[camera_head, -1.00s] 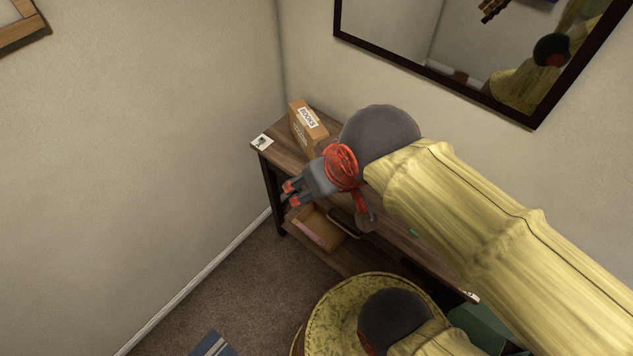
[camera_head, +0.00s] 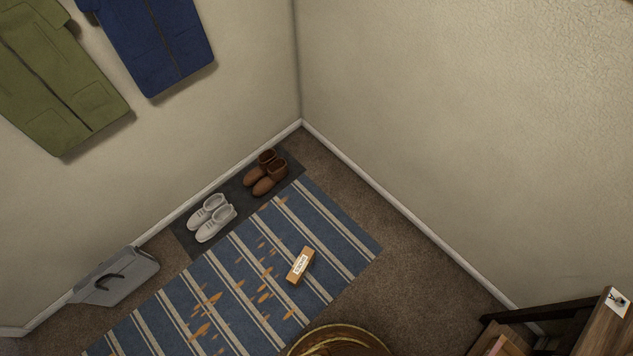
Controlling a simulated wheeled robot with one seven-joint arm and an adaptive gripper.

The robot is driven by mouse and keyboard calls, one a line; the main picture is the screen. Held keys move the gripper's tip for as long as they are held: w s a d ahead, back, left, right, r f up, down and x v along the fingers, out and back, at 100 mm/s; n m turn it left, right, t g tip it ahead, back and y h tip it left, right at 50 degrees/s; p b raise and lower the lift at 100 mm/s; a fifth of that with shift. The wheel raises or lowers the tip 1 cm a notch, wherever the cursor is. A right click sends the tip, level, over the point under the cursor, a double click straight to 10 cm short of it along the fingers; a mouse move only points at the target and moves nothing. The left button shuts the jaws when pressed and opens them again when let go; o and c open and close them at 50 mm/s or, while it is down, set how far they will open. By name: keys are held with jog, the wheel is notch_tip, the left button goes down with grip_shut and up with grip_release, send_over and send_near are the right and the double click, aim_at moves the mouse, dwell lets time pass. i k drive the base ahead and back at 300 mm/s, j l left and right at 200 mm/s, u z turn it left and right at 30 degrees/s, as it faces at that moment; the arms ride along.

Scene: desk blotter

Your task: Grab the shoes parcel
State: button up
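A small brown cardboard parcel (camera_head: 301,266) lies on the blue striped rug (camera_head: 341,243), near its right part. It has a white label with dark lettering, too small for me to read with certainty, so I cannot tell if it is the shoes parcel. My gripper is not in view.
White shoes (camera_head: 212,217) and brown boots (camera_head: 266,173) stand on a dark mat (camera_head: 184,237) along the wall. A wooden table (camera_head: 608,332) shows at the lower right. Bare carpet (camera_head: 420,285) lies between rug and table.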

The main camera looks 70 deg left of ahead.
aim_at(302, 264)
jog(key=k+u, duration=0.3)
jog(key=k+j+u, duration=0.3)
jog(key=k+u, duration=0.1)
jog(key=u, duration=1.45)
